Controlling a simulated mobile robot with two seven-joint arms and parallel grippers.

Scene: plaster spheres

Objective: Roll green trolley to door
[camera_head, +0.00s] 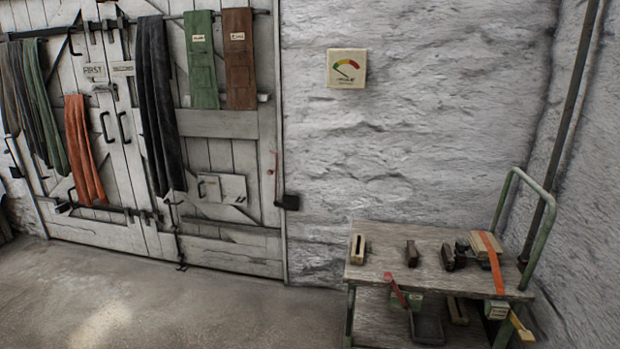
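The green trolley (355,279) stands at the lower right against the whitewashed wall. It has a worn wooden top, a lower shelf and a green tubular handle (521,175) rising at its right end. Several small blocks and tools lie on its top, one with an orange strap (491,262). The white plank double door (222,159) is at the left, closed, with black handles and bars. Floor lies between the door and the trolley. Neither of my grippers is in view.
Dark, green, orange and brown cloths hang on the door from a rail (260,12). Pipes (566,130) run down the right corner. The concrete floor (200,310) in front of the door is clear. The trolley's lower part is cut off by the frame.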

